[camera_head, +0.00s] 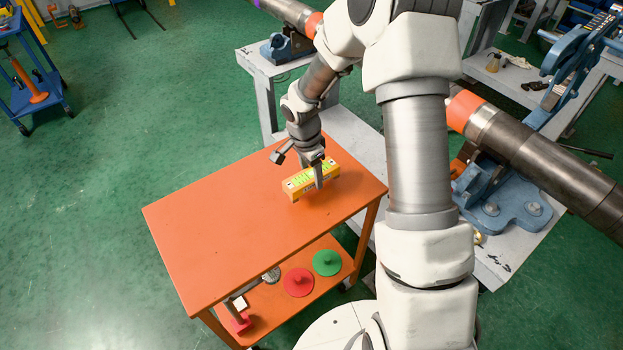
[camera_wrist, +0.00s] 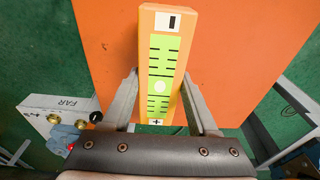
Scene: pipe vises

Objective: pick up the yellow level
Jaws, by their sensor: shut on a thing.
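The yellow level (camera_head: 312,178) is a short block with a green marked strip on top. It is at the far right part of the orange cart top (camera_head: 220,235), and I cannot tell whether it touches the surface or is slightly above it. My gripper (camera_head: 318,178) comes down from above and is shut on the level across its narrow width. In the wrist view the level (camera_wrist: 160,70) lies between the two fingers of my gripper (camera_wrist: 162,90), with its minus end away from the wrist and its plus end near it.
The cart's lower shelf (camera_head: 268,312) holds a red disc (camera_head: 298,282) and a green disc (camera_head: 327,262). A grey pipe (camera_head: 550,165) in a blue vise (camera_head: 505,200) stands at the right. A blue cart (camera_head: 45,100) is far left. The orange top's left part is bare.

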